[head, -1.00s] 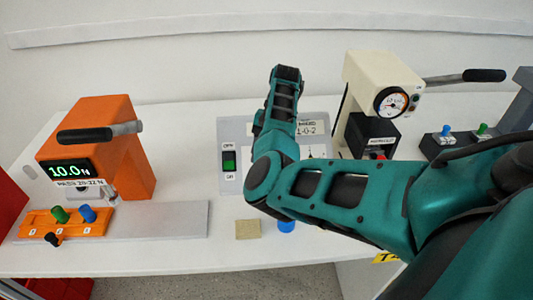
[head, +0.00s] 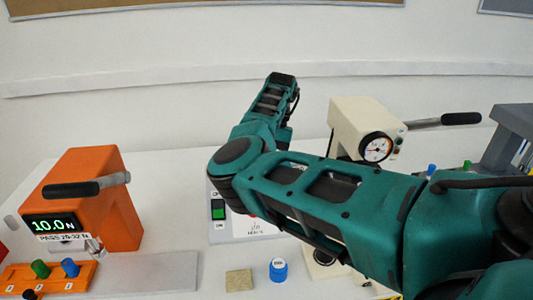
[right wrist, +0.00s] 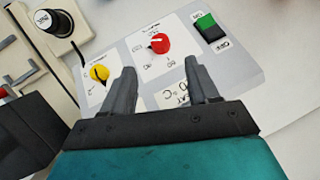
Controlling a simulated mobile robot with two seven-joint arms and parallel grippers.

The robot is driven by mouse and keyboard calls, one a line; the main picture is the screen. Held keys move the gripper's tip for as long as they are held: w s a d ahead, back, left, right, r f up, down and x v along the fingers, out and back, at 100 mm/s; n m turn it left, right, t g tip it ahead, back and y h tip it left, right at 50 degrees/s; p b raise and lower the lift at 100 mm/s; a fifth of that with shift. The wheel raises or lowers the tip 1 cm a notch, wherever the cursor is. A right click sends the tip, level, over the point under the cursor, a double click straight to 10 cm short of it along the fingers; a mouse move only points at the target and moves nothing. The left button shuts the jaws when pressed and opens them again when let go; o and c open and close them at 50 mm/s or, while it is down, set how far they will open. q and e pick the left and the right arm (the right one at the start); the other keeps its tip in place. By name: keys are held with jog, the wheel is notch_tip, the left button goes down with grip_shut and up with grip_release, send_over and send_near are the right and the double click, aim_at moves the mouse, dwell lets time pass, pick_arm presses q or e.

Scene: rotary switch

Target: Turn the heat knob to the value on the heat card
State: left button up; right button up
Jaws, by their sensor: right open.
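In the right wrist view a grey control panel (right wrist: 130,50) carries a red round knob (right wrist: 159,43) with a white mark, a yellow knob (right wrist: 99,74) and a green rocker switch (right wrist: 208,27). A white card (right wrist: 174,96) with black print shows between my fingers, partly hidden, its value not fully readable. My right gripper (right wrist: 158,76) is open and empty, its fingertips on either side of the red knob in the picture, apart from it. My left gripper is out of view.
An orange machine (head: 85,165) with a lever stands at left. A cream machine with a gauge (head: 375,147) stands behind my right arm. A blue cap (head: 278,270) and a tan square (head: 239,280) lie on the table in front of the panel.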

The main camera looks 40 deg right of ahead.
jog(key=shift+v, duration=1.8)
